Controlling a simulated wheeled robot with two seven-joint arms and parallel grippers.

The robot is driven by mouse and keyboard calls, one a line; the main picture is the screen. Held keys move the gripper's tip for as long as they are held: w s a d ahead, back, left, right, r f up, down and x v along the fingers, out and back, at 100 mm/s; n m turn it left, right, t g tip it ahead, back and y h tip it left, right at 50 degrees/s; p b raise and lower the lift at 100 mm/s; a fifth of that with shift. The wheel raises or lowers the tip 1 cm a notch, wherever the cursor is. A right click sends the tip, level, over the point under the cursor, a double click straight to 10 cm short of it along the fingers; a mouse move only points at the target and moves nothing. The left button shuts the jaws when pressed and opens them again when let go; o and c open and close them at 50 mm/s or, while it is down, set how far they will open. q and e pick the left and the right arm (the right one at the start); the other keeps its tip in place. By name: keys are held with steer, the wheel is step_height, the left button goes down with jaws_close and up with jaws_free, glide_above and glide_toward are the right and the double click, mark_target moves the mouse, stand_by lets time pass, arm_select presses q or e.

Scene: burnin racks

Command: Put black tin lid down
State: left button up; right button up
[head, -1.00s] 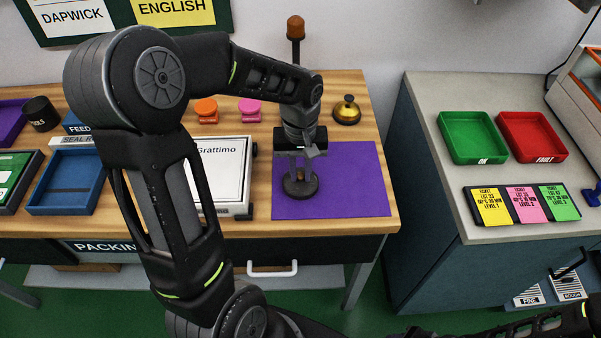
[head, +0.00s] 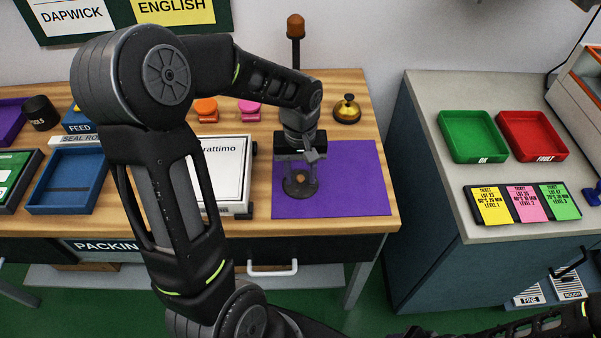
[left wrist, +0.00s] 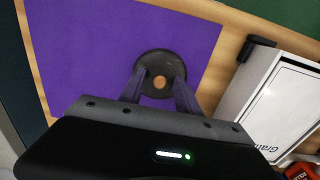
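The black tin lid (head: 299,188), a dark round disc with a copper-coloured centre knob, lies on the purple mat (head: 355,185) near its left edge. It also shows in the left wrist view (left wrist: 160,64), on the mat (left wrist: 110,40) near its edge. My left gripper (head: 300,172) points down over the lid. In the left wrist view its fingers (left wrist: 160,92) stand apart on either side of the knob, with a gap showing, so it is open. My right gripper is out of view; only part of that arm shows at the lower right.
A white Grattimo box (head: 225,165) stands close left of the mat. A brass bell (head: 347,109) and an orange-topped beacon (head: 296,28) are behind it. Green (head: 472,137) and red (head: 532,137) trays sit on the right counter. The mat's right part is clear.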

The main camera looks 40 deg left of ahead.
mark_target(300, 178)
arm_select(q)
step_height(300, 178, up, 12)
steer(key=shift+r, duration=0.2)
stand_by(0.4)
stand_by(0.7)
